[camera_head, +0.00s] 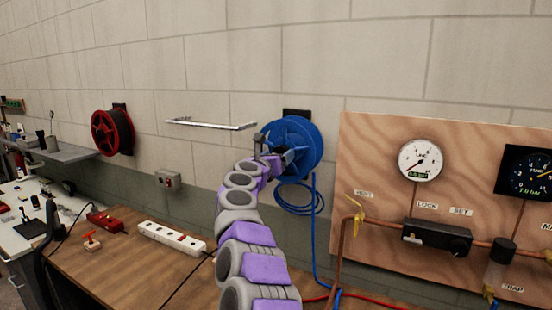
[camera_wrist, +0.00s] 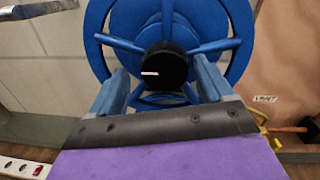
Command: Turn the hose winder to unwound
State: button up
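The hose winder is a blue reel (camera_head: 305,138) on the wall, with a coil of blue hose (camera_head: 299,200) hanging below it. In the wrist view the blue reel (camera_wrist: 236,22) fills the upper middle, with spokes and a black hub knob (camera_wrist: 162,68) bearing a short white mark that lies nearly level. My gripper (camera_head: 266,148) is in front of the reel. In the wrist view its two blue-grey fingers (camera_wrist: 160,82) stand apart, one at each side below the knob, with nothing seen between them. I cannot tell whether the fingertips touch the spokes.
A metal rail (camera_head: 210,123) is on the wall left of the reel. A plywood panel (camera_head: 380,150) with gauges, pipe and valves stands close on the right. A red reel (camera_head: 112,131) hangs farther left. A white power strip (camera_head: 172,238) lies on the wooden bench (camera_head: 125,262) below.

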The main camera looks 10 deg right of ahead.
jog(key=shift+s+r, duration=0.15)
jog(key=b+v, duration=0.3)
jog(key=v, duration=1.4)
dwell(0.3)
jog(key=shift+s+a, duration=0.1)
jog(key=shift+a, duration=0.05)
